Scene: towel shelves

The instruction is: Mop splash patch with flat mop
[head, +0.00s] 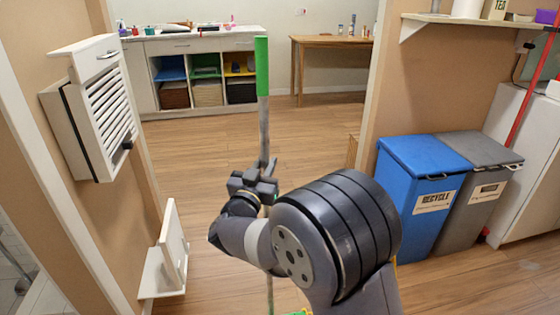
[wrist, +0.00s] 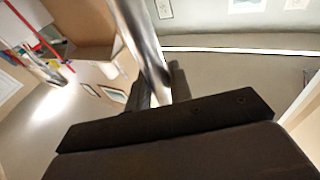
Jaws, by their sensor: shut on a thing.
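The flat mop (head: 262,68) stands nearly upright in the head view, with a green grip on top of a grey metal pole. My gripper (head: 262,172) is shut around the pole below the green grip. In the wrist view the shiny mop pole (wrist: 138,38) runs down between the fingers of my gripper (wrist: 160,88). The lower pole passes behind my arm. A bit of green and yellow shows at the bottom edge of the head view; I cannot tell if it is the mop head. No splash patch can be made out.
A blue recycle bin (head: 415,190) and a grey bin (head: 480,180) stand at right. A white louvred cabinet (head: 100,110) juts from the left wall, above a low white shelf (head: 170,255). A counter (head: 195,45) and wooden table (head: 330,45) stand behind. The wood floor between is clear.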

